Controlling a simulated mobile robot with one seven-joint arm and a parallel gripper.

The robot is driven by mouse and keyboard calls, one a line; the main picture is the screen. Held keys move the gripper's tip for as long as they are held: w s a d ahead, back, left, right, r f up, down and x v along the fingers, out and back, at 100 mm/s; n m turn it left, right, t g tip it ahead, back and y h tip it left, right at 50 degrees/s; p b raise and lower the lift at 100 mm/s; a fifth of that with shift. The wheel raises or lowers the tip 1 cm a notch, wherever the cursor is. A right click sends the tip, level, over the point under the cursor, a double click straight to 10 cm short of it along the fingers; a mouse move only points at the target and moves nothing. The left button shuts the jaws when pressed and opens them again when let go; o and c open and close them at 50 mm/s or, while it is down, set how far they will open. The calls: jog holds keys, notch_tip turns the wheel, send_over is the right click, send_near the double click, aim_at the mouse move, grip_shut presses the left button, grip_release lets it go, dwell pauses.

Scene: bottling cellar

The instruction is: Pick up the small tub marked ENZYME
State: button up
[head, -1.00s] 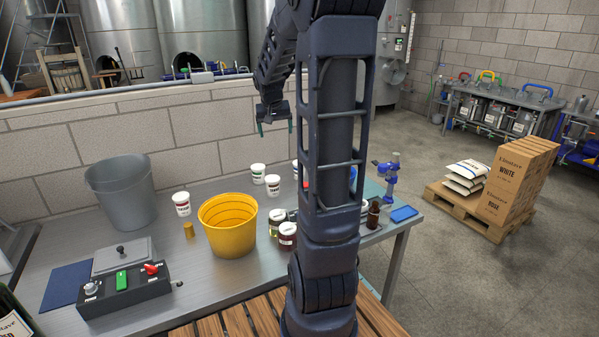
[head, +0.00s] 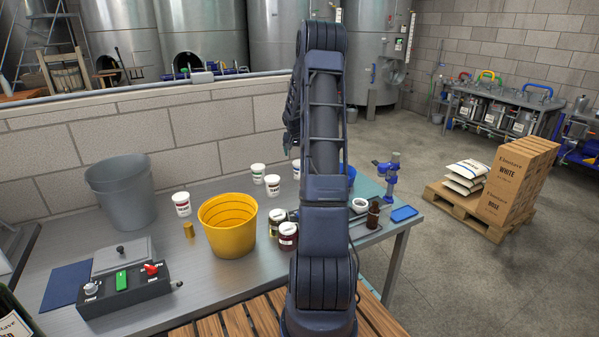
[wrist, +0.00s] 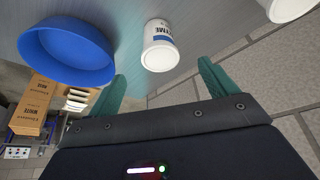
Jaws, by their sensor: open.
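In the wrist view a small white tub (wrist: 161,50) shows a blue-lettered label ending in what looks like "YME". It is just beyond my gripper (wrist: 161,72), in line with the gap between the two green fingers. The fingers are apart with nothing held between them. In the head view my arm hides the fingers. A white tub (head: 296,166) shows partly behind my arm there; its label is too small to read, so I cannot tell whether it is the same one.
A blue bowl (wrist: 68,52) is left of the tub in the wrist view, and another white tub (wrist: 290,8) is at the top right. On the bench are two more white tubs (head: 258,171) (head: 273,184), a yellow bucket (head: 228,226) and dark jars (head: 288,238).

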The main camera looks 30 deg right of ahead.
jog(key=shift+d+x, duration=0.2)
jog(key=shift+x, duration=6.65)
jog(key=shift+r, duration=0.1)
jog(key=c, duration=1.1)
jog(key=shift+r, duration=0.15)
